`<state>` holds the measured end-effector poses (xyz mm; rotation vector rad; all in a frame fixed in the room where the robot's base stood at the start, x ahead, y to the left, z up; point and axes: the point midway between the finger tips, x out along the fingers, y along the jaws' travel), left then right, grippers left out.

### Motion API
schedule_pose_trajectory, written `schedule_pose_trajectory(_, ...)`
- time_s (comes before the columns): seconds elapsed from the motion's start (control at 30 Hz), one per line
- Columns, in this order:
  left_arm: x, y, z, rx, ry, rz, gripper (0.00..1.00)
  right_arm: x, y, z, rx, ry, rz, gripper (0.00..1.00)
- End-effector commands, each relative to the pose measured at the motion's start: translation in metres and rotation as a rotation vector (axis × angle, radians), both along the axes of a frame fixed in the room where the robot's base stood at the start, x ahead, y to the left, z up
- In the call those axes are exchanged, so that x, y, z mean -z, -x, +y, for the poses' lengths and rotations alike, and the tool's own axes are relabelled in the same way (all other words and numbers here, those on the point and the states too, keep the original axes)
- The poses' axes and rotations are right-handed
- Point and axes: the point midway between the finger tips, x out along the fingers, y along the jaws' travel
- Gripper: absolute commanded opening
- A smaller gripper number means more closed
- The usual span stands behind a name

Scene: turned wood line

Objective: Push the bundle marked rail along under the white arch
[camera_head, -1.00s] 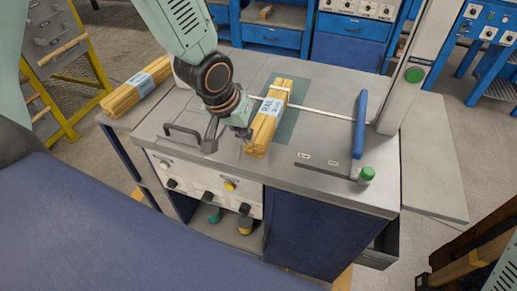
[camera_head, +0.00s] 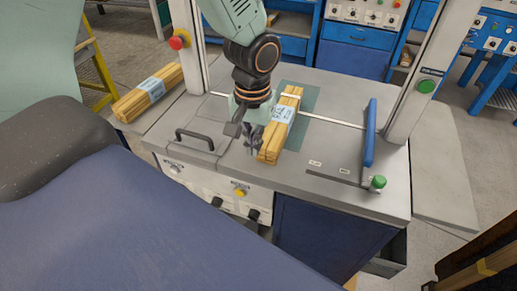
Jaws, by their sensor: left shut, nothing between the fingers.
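The rail bundle (camera_head: 270,145) is a stack of light wood strips with a pale blue label. It lies lengthwise on the grey table top (camera_head: 330,150), partly over a dark green patch (camera_head: 305,118). The white arch shows as a left post (camera_head: 187,45) and a right post (camera_head: 425,70); its top is out of view. A thin white strap or line runs across the table between the posts, and the bundle lies across it. My left gripper (camera_head: 250,138) is shut and empty, close to the bundle's left side near its front end. I cannot tell whether they touch. My right gripper is out of view.
A second wood bundle (camera_head: 148,92) lies on a side surface at the left. A black handle (camera_head: 195,137) stands left of my gripper. A blue bar (camera_head: 370,132) and a green knob (camera_head: 378,182) stand at the right. A red button (camera_head: 179,39) is on the left post.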

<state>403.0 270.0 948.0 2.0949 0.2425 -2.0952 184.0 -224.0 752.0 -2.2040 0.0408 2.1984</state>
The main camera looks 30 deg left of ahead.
Motion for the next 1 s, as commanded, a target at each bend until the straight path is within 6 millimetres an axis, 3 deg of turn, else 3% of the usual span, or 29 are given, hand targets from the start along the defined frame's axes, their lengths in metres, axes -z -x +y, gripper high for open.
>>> schedule_pose_trajectory(0.47, 0.091, 0.001, -0.001, 0.004, 0.001, 0.003, 0.0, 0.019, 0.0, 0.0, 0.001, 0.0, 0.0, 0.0)
schedule_pose_trajectory(0.7, 0.09, -0.029, 0.006, 0.003, 0.0, -0.004, 0.0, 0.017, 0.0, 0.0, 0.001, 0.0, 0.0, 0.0)
schedule_pose_trajectory(1.0, 0.09, -0.039, 0.008, 0.005, 0.002, -0.001, 0.0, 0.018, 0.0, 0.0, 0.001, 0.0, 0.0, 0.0)
